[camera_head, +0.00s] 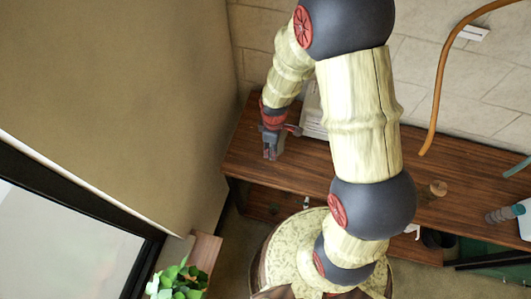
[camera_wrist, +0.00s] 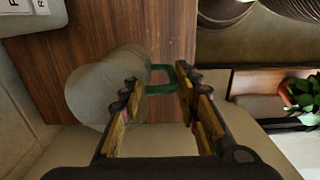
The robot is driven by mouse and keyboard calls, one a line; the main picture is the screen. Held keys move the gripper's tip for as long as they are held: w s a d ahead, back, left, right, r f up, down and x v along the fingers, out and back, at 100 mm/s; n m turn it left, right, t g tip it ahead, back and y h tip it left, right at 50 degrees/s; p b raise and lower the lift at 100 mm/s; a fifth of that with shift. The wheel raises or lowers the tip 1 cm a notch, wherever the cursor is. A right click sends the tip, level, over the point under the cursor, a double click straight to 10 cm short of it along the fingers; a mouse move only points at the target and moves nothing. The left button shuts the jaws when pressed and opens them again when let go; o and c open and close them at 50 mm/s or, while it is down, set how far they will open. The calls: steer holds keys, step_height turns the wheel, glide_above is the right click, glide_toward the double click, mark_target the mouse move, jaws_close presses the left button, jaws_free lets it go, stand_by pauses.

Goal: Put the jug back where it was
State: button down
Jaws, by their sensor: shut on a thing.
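The jug shows in the wrist view as a pale grey round body (camera_wrist: 92,97) with a green handle (camera_wrist: 160,89). My gripper (camera_wrist: 160,80) is shut on the jug, with the handle between its fingers and the body to the left. The jug is over or on the wooden counter (camera_wrist: 110,25); I cannot tell whether it touches it. In the head view my gripper (camera_head: 270,150) is at the left end of the counter (camera_head: 310,170). The jug cannot be made out there.
A white object (camera_head: 313,112) stands at the back of the counter, beside my gripper. A small wooden knob-like item (camera_head: 438,188) and a spray bottle (camera_head: 524,220) are to the right. An orange hose (camera_head: 436,95) hangs by the wall. A green plant (camera_head: 180,281) is at lower left.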

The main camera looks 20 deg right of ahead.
steer(key=shift+w+a+f+b, duration=0.1)
steer(key=shift+w+a+f, duration=0.25)
steer(key=shift+f, duration=0.7)
steer(key=shift+w+a+f+b, duration=0.1)
steer(key=shift+w+a+f, duration=0.25)
steer(key=shift+f, duration=0.75)
steer(key=shift+w+a+f+b, duration=0.1)
steer(key=shift+w+a+f, duration=0.25)
steer(key=shift+f, duration=0.7)
steer(key=shift+f, duration=0.15)
steer(key=c, duration=1.3)
jaws_free()
